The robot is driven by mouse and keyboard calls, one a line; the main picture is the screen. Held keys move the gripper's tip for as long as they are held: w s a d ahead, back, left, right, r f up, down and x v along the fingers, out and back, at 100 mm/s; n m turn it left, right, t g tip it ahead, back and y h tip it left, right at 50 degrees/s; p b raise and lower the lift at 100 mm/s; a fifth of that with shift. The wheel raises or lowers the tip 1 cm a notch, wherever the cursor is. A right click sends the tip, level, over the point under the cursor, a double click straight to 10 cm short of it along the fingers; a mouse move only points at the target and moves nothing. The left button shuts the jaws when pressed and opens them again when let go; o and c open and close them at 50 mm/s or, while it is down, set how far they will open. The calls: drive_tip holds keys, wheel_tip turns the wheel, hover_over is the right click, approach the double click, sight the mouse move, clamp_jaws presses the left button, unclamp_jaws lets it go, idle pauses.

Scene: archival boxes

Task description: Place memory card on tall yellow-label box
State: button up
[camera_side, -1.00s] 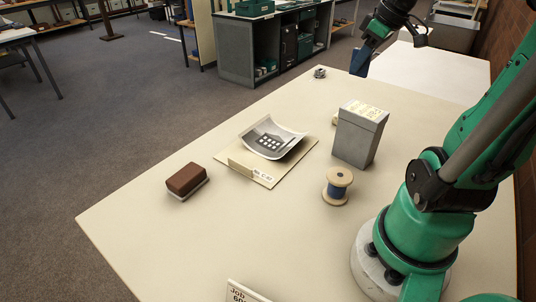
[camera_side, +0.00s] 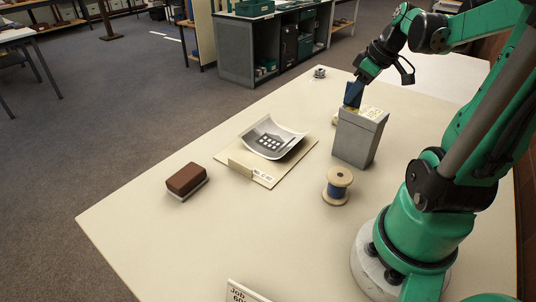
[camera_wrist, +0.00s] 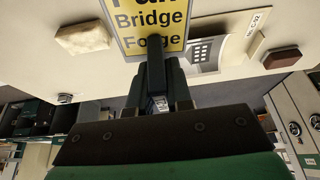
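The tall yellow-label box (camera_side: 357,140) is grey and stands upright on the table, with a pale yellow label on its top. In the wrist view its yellow label (camera_wrist: 152,22) reads "Bridge Forge", with a cut-off line above. My gripper (camera_side: 357,82) is at the far left edge of the box top. It appears shut on a dark blue card (camera_side: 352,94), which I take for the memory card. In the wrist view the dark card (camera_wrist: 156,62) sits between the fingers (camera_wrist: 157,92) and overlaps the label. I cannot tell whether the card touches the box.
A curled photo (camera_side: 272,138) lies on a cream folder (camera_side: 262,179) left of the box. A blue thread spool (camera_side: 337,186) stands in front. A brown block (camera_side: 186,179) is at the left. A cream block (camera_wrist: 84,38) is behind the box.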

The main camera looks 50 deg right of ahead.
drive_tip(key=o, duration=0.4)
drive_tip(key=shift+o, duration=0.2)
drive_tip(key=v, duration=1.2)
drive_tip(key=w+a+f+t, duration=0.1)
drive_tip(key=w+a+f, duration=0.2)
drive_tip(key=a, duration=0.4)
drive_tip(key=w+a+f, duration=0.4)
drive_tip(key=a, duration=0.3)
drive_tip(key=w+a+f+t, duration=0.1)
drive_tip(key=w+a+f, duration=0.2)
drive_tip(key=a, duration=0.5)
drive_tip(key=shift+w+f+t, duration=0.3)
drive_tip(key=shift+w+f, duration=0.05)
drive_tip(key=shift+f, duration=0.15)
